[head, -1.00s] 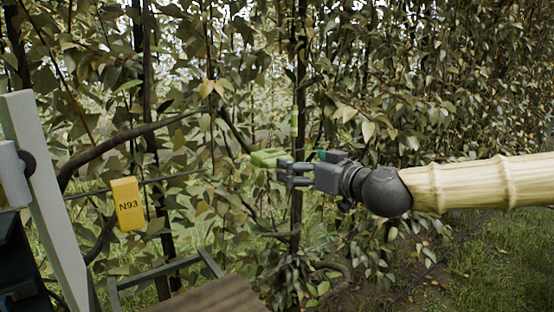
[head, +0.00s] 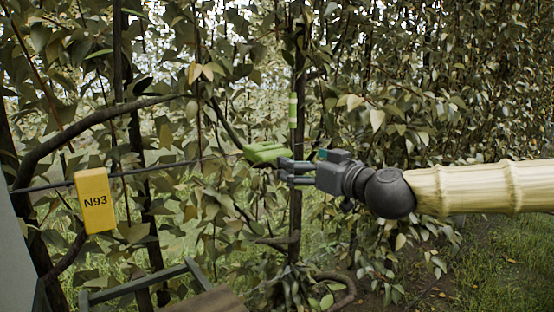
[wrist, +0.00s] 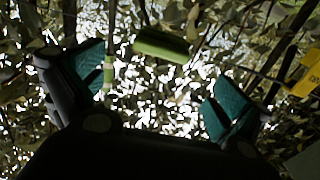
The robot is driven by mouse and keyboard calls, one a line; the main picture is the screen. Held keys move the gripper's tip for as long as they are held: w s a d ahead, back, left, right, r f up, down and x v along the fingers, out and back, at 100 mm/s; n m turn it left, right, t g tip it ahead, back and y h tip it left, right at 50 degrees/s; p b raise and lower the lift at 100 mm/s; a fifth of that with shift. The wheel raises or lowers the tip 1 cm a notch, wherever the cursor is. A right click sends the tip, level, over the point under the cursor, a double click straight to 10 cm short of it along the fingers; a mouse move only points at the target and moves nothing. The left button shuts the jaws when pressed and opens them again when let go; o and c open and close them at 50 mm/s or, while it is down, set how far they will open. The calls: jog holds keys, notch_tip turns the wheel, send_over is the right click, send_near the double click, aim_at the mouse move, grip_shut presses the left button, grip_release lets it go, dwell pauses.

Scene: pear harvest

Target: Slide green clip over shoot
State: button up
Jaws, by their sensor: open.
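The green clip (head: 266,153) is just past the fingertips of my gripper (head: 284,172) in the head view. In the wrist view the clip (wrist: 162,44) lies beyond and between the spread fingers of my gripper (wrist: 160,88), with no finger seen closed on it. A thin upright shoot with light-green bands (head: 293,110) rises just right of the clip in the head view. It also shows in the wrist view (wrist: 108,70), beside the left finger pad. I cannot tell whether the clip touches this shoot or the wire.
A yellow tag marked N93 (head: 95,200) hangs at the left, by a thin wire (head: 150,170) that runs toward the clip. A thick curved branch (head: 85,118) arches above it. Dense leaves surround my gripper. A grey frame (head: 140,285) stands low at the left.

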aim_at(275, 151)
jog(key=shift+p+x, duration=1.65)
jog(key=shift+x, duration=3.65)
jog(key=shift+a, duration=0.1)
jog(key=shift+c, duration=0.2)
jog(key=c, duration=1.2)
jog(key=w+d+b, duration=0.1)
jog(key=d, duration=0.1)
jog(key=w+d+b, duration=0.1)
jog(key=w+d, duration=0.1)
jog(key=w+d+b, duration=0.1)
jog(key=d, duration=0.1)
jog(key=shift+w+d, duration=0.15)
jog(key=shift+w, duration=0.1)
jog(key=o, duration=1)
jog(key=shift+o, duration=1.2)
jog(key=shift+w+d, duration=0.1)
jog(key=shift+w, duration=0.05)
